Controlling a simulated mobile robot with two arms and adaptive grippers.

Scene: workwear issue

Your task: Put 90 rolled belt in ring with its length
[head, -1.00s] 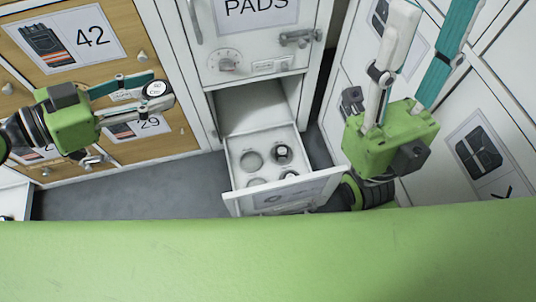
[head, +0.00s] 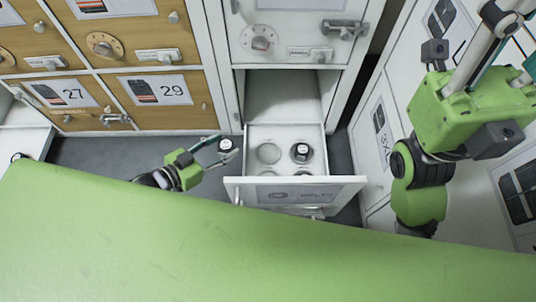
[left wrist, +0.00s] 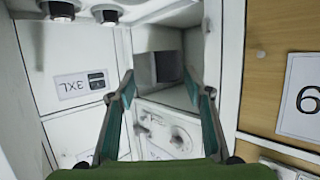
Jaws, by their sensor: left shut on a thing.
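The drawer holds several round rings. The back left ring (head: 268,153) looks empty, and a dark roll (head: 301,151) stands in the back right one. The front rings are partly hidden by the drawer front. In the left wrist view the fingers (left wrist: 160,80) are apart. My right gripper (head: 505,45) has spread fingers, with its tips cut off.
The white cabinet (head: 300,48) rises behind the drawer. Wooden lockers (head: 160,95) marked 27 and 29 stand left, white lockers (head: 376,135) right. My green body covers the foreground. Grey floor (head: 110,155) shows left of the drawer.

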